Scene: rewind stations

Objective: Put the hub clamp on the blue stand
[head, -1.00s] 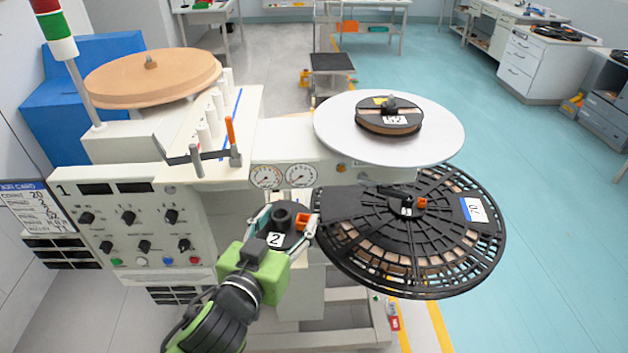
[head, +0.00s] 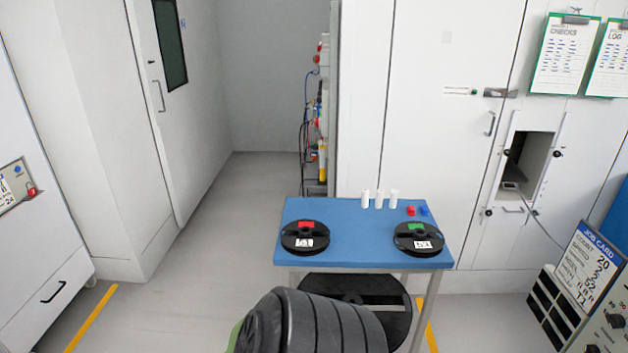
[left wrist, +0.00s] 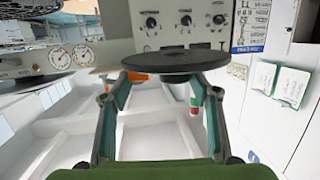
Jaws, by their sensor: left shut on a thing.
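In the head view the gripper and clamp are not visible; only my dark ribbed arm shows at the bottom. The blue stand (head: 350,240) is a blue-topped table in the middle of the head view. My right gripper is in neither current view.
A black disc with a red mark (head: 305,237) sits on the stand's left, one with a green mark (head: 419,238) on its right. White cylinders (head: 379,199) and small red and blue pieces stand at the back. The top's middle is clear. A cabinet (head: 440,130) stands behind.

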